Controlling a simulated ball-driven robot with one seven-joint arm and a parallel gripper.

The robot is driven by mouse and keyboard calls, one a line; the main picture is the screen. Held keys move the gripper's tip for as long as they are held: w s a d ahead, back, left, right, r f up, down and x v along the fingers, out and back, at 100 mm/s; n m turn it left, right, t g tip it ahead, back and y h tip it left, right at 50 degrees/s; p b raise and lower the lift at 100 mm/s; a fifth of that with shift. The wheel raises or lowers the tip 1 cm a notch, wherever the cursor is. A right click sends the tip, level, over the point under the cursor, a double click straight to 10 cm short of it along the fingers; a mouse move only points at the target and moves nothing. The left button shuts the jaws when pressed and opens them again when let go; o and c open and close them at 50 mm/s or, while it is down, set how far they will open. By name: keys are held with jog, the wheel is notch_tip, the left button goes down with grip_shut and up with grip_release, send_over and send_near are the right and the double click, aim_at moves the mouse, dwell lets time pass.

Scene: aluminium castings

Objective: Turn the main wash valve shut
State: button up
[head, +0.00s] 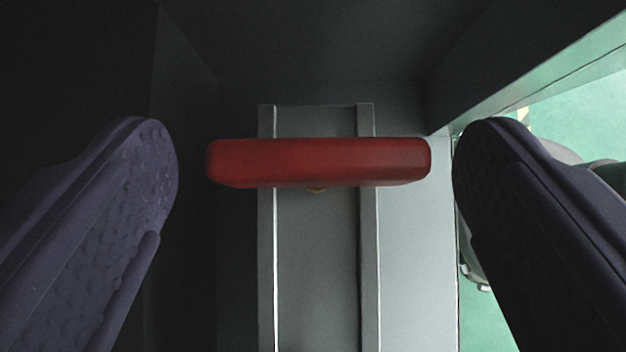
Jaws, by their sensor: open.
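A red bar handle (318,162), which looks like the wash valve's handle, lies crosswise in the middle of the head view. A small bit of brass shows just under its lower edge; the rest of the valve is hidden behind the handle. My gripper (315,165) is open, with one dark purple finger to the left of the handle and one to the right. Gaps show between both fingertips and the handle's ends, the right gap being smaller. Nothing is between the fingers except the handle, and neither finger appears to touch it.
A grey metal channel (317,270) with raised edges runs behind the handle. Dark walls enclose the left and top. A grey beam (520,75) slants across the upper right. Beyond it, green floor (590,95) and a partly hidden grey object show behind the right finger.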

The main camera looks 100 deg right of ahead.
aim_at(314, 185)
jog(key=v, duration=0.3)
jog(key=shift+w+a+f, duration=0.1)
jog(key=shift+a+f, duration=0.05)
jog(key=shift+a, duration=0.15)
jog(key=w+a, duration=0.1)
jog(key=a, duration=0.2)
jog(key=w+a, duration=0.1)
jog(key=a, duration=0.3)
jog(key=w+a, duration=0.1)
jog(key=a, duration=0.2)
jog(key=shift+w+a, duration=0.1)
jog(key=shift+a, duration=0.15)
